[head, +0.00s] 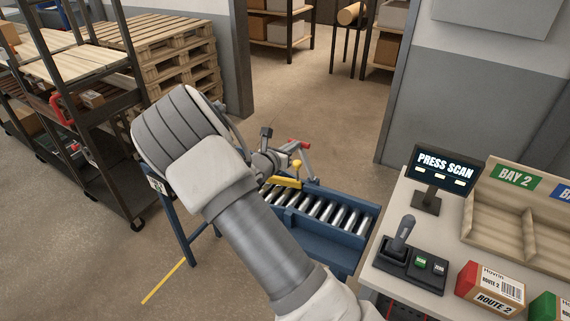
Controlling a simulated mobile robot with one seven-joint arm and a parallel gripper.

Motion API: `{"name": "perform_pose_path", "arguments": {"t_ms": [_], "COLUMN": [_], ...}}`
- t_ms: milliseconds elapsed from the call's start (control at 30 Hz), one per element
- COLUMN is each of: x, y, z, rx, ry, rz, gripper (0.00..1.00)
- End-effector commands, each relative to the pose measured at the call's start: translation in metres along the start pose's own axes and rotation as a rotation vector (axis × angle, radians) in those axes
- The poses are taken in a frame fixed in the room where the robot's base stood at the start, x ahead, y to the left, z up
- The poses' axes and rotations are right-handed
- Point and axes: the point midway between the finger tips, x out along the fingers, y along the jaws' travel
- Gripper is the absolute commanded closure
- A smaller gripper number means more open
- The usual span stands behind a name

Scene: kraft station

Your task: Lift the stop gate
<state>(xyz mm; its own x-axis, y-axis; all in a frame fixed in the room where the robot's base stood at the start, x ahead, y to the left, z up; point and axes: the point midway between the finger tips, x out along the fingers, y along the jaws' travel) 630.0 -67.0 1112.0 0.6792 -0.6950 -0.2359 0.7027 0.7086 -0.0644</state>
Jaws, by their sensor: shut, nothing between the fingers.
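The stop gate shows as a yellow bar (285,182) lying across the far-left part of the roller conveyor (322,214). A small yellow knob (297,164) stands just above it. A grey bracket with red ends (300,146) is beside the knob. My gripper (279,163) is above the conveyor, close to the yellow knob and bar. It is shut with nothing in it. It is small in the view and partly hidden by my arm, so I cannot tell whether it touches the knob. My arm also hides the conveyor's left part.
At right a bench (446,238) holds a "PRESS SCAN" screen (443,168), a scanner (404,233) in a dock, boxes (490,289) and a bay tray (500,236). A dark rack (85,110) and pallets (165,62) stand at left. Floor beyond the conveyor is clear.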

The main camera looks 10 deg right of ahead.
Motion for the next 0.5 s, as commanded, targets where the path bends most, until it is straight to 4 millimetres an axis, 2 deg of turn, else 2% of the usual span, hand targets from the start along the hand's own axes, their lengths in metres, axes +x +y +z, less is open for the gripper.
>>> {"name": "perform_pose_path", "arguments": {"t_ms": [200,500], "x": [0.035,0.064], "y": [-0.001,0.000], "z": [0.026,0.044], "rx": [0.004,0.001], "ry": [-0.002,-0.002], "rz": [-0.001,-0.001], "gripper": [1.00,1.00]}}
